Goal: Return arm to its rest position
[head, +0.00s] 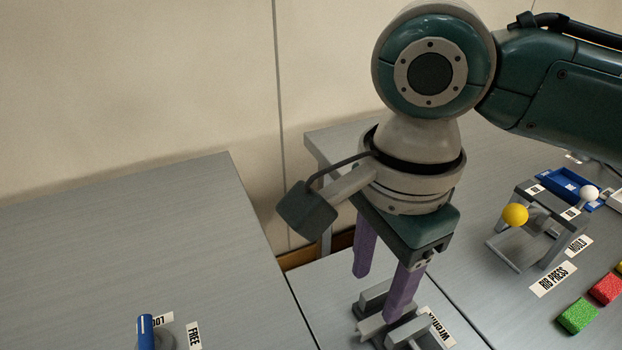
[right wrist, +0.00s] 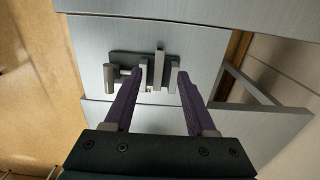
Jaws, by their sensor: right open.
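My right arm comes in from the right in the head view. Its right gripper (head: 382,283) points down with its two purple fingers apart and nothing between them. It hangs over a small grey metal fixture (head: 405,334) on the middle grey table. In the right wrist view the gripper (right wrist: 155,85) is open, and the fixture (right wrist: 115,57) lies beyond the fingertips. I cannot tell whether a finger touches it. My left gripper is not in view.
A blue lever (head: 146,332) stands on the left table near a FREE label (head: 194,336). On the right table are a press frame with a yellow knob (head: 515,214), a blue tray (head: 562,186), a green block (head: 577,317) and a red block (head: 606,288). Most of the left table is bare.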

